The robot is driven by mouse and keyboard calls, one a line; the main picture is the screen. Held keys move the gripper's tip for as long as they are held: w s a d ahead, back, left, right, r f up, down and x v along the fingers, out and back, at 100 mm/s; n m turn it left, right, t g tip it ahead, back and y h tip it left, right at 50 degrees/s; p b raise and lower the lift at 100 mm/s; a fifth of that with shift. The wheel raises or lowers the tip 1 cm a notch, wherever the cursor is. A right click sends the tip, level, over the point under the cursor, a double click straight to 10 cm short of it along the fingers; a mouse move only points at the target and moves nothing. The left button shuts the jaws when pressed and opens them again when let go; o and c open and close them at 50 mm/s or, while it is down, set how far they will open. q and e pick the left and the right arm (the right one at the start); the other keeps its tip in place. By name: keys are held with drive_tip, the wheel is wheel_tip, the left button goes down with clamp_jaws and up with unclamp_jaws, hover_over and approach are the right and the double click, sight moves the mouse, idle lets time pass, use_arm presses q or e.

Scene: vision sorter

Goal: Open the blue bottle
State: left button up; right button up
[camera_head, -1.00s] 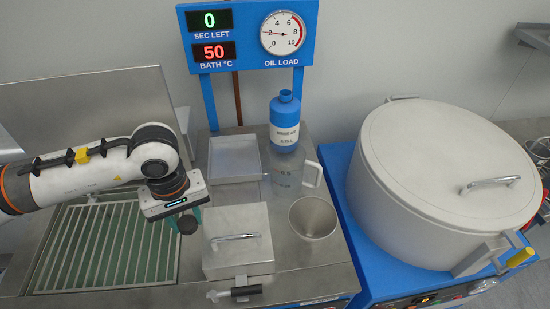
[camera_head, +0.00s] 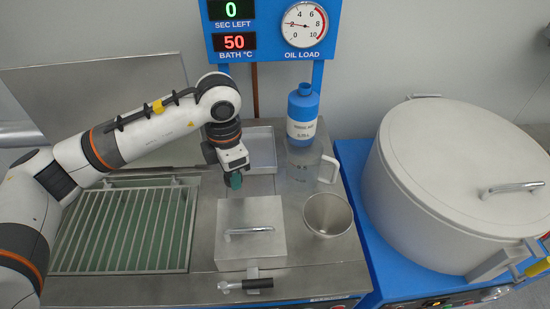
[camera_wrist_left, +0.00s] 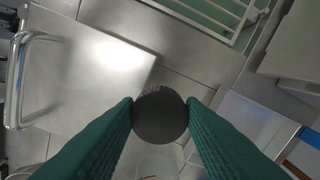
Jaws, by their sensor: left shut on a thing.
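The blue bottle (camera_head: 302,120) stands upright at the back of the steel counter, with a white label and a narrow blue neck. No separate cap shows on its neck. My left gripper (camera_head: 235,181) is left of the bottle and apart from it, above the counter near the lidded steel box. Its green fingers are shut on a dark round disc (camera_wrist_left: 160,115), which looks like a cap, in the left wrist view. The right gripper is not in view.
A clear jug (camera_head: 302,174) stands in front of the bottle, and a steel cup (camera_head: 327,214) in front of that. The lidded steel box (camera_head: 262,249) is front centre, a shallow tray (camera_head: 262,136) behind it. A grated basin (camera_head: 122,230) lies left, a large white drum (camera_head: 440,150) right.

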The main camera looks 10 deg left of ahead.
sight(256, 195)
use_arm(q)
drive_tip(key=n, duration=0.2)
drive_tip(key=w+n, duration=0.1)
drive_tip(key=n, duration=0.1)
drive_tip(key=d+n, duration=0.1)
drive_tip(key=shift+w+n, duration=0.2)
drive_tip(key=shift+n, duration=0.2)
drive_tip(key=w+d+f+n, duration=0.1)
drive_tip(key=f+n, duration=0.2)
drive_tip(key=n, duration=0.2)
drive_tip(key=w+f+n+p, duration=0.1)
drive_tip(key=f+n, duration=0.2)
drive_tip(key=n, duration=0.3)
drive_tip(key=w+d+f+n+p, duration=0.1)
drive_tip(key=f+n, duration=0.3)
drive_tip(key=n, duration=0.2)
drive_tip(key=shift+d+f, duration=0.1)
drive_tip(key=shift+d, duration=0.25)
drive_tip(key=shift+f, duration=0.1)
drive_tip(key=shift+f, duration=0.15)
drive_tip(key=o, duration=1.1)
